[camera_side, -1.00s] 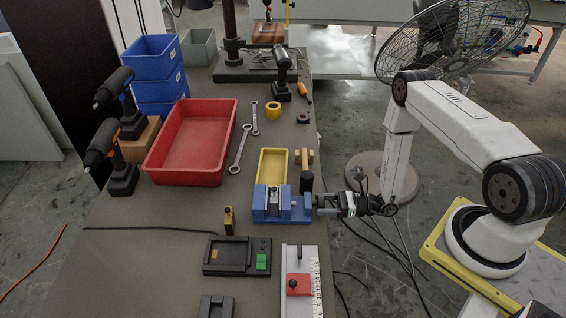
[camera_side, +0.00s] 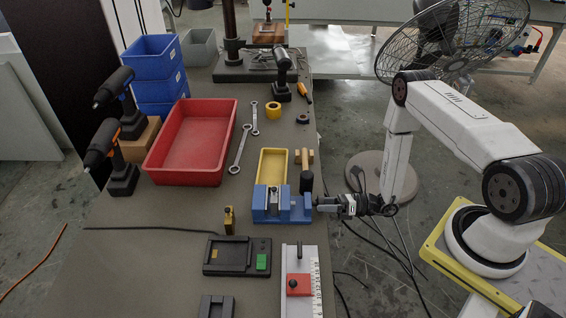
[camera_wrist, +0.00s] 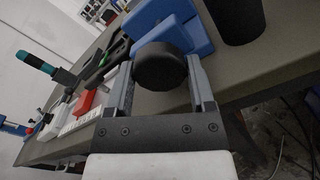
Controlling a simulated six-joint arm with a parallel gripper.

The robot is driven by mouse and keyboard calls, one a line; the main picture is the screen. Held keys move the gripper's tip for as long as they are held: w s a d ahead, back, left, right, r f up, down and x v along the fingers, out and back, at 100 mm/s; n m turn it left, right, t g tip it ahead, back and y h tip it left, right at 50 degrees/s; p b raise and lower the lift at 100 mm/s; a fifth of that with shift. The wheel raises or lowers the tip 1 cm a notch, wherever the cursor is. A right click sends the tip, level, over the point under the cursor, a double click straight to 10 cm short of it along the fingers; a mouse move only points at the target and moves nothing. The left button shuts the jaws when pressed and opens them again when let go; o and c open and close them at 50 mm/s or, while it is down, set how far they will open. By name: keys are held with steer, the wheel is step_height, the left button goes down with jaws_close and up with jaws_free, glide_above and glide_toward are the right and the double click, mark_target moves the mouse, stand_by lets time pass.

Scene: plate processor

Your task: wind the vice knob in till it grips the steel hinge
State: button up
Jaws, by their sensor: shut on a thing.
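The blue vice (camera_side: 285,207) stands on the bench near its right edge; its body also shows at the top of the wrist view (camera_wrist: 172,22). The steel hinge (camera_side: 272,197) is a small grey piece at the vice's jaws; I cannot tell from here whether the jaws touch it. The black round vice knob (camera_wrist: 160,66) sits between my gripper's fingers in the wrist view. My gripper (camera_side: 318,204) reaches in from the right, level with the vice, and is shut on the knob. In the side view the knob is mostly hidden by the fingers.
A yellow tray (camera_side: 272,163) lies behind the vice, with a wooden mallet (camera_side: 304,158) and a black cup (camera_side: 306,182) beside it. A black fixture (camera_side: 237,256) and a scale with a red block (camera_side: 298,284) stand in front. A red bin (camera_side: 195,142) is further left.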

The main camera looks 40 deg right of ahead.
steer(key=o, duration=1.2)
steer(key=shift+d, duration=0.1)
steer(key=shift+v, duration=3.9)
